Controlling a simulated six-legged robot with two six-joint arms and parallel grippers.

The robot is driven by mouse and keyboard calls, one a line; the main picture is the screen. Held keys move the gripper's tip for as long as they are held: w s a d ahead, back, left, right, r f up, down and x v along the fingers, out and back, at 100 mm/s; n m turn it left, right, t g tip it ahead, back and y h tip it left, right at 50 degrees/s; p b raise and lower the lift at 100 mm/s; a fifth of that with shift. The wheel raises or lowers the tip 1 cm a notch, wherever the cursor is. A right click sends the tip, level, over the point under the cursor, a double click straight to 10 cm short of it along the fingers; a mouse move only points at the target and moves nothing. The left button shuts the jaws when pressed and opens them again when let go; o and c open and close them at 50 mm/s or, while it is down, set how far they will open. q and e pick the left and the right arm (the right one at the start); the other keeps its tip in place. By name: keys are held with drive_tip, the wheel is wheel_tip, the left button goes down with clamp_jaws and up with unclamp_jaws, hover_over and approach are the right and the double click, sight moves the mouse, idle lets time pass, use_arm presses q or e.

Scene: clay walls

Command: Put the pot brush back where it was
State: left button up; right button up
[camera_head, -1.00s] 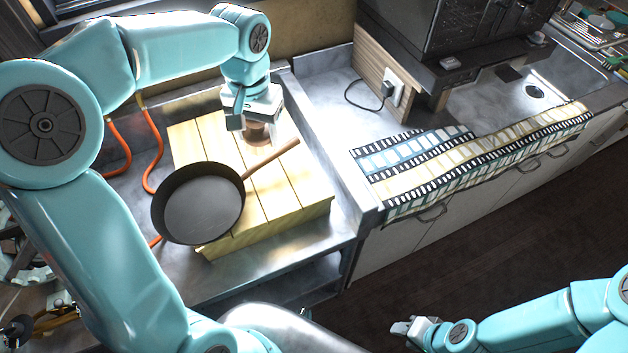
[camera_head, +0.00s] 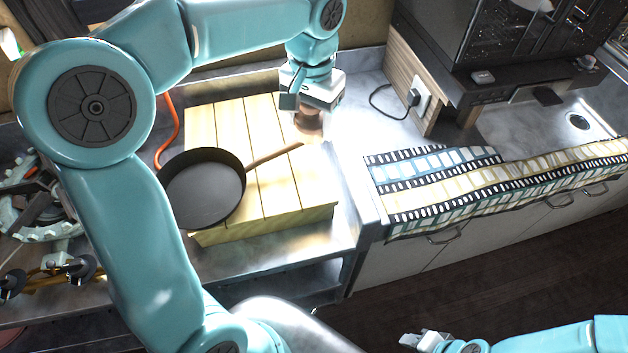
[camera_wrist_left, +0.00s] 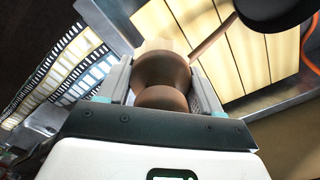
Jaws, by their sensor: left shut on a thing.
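The pot brush (camera_head: 309,119) shows as a brown rounded knob between the fingers of my left gripper (camera_head: 308,122). In the left wrist view the brush (camera_wrist_left: 162,75) has a wide round body and a smaller knob, with a finger on each side. My left gripper is shut on it, above the far right corner of the slatted wooden board (camera_head: 222,125). Its lower end is hidden from the head. My right gripper (camera_head: 424,340) is at the bottom edge, far from the brush; its fingers are too small to judge.
A black frying pan (camera_head: 203,190) lies on the board, its wooden handle pointing right towards the brush. A film-strip patterned cloth (camera_head: 480,185) covers the counter edge at right. A cable and plug (camera_head: 413,97) are behind. Metal counter right of the board is clear.

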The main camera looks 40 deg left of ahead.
sight(312, 185)
use_arm(q)
wheel_tip(312, 185, down, 18)
drive_tip(key=shift+a+r+b, duration=0.1)
drive_tip(key=shift+r+b, duration=0.1)
drive_tip(key=shift+b, duration=0.15)
drive_tip(key=shift+f, duration=0.4)
drive_tip(key=shift+f, duration=0.1)
drive_tip(key=o, duration=1.2)
